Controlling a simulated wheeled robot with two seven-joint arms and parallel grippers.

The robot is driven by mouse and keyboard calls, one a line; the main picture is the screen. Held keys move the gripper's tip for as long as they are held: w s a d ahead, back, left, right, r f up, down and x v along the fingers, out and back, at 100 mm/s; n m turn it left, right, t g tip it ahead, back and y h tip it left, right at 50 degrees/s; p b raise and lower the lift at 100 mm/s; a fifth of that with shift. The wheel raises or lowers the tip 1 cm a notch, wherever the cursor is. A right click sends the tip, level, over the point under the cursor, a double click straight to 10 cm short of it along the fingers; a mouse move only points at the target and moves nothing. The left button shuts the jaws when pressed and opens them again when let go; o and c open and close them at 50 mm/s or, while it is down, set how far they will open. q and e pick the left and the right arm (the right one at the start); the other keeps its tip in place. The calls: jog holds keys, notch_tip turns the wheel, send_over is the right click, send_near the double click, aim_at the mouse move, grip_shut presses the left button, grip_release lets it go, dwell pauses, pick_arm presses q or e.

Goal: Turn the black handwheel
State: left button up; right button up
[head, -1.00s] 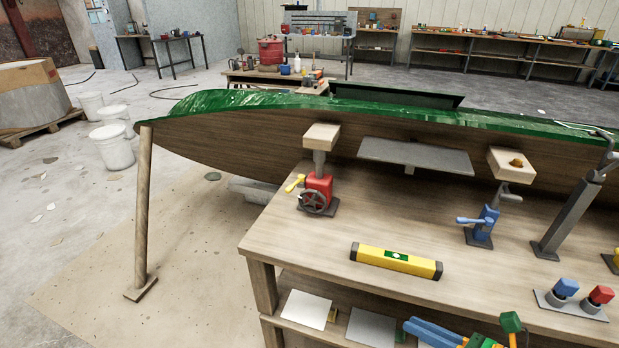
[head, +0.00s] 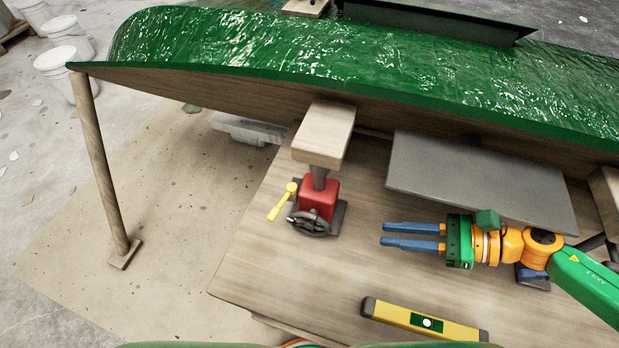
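The black handwheel (head: 310,224) sits low on the front of a red jack (head: 319,197) on the workbench. A yellow lever (head: 283,202) sticks out at the jack's left. A wooden block (head: 323,134) tops the jack, close under the hull's edge. My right gripper (head: 384,234) comes in from the right, its two blue fingers apart and pointing left towards the jack. It is empty and a short way right of the handwheel, not touching it. My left gripper is not in view.
The green hull (head: 300,45) spans the back. A grey plate (head: 480,180) stands out over the bench just behind my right gripper. A yellow spirit level (head: 424,321) lies at the bench (head: 270,268) front. A wooden post (head: 99,165) props the hull at left.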

jog(key=p, duration=0.5)
send_near(321, 219)
jog(key=x, duration=0.6)
jog(key=shift+w+a+r, duration=0.15)
jog(key=shift+a, duration=0.1)
jog(key=x, duration=0.5)
jog(key=shift+a, duration=0.15)
jog(key=shift+a+f, duration=0.3)
jog(key=shift+f, duration=0.1)
grip_shut()
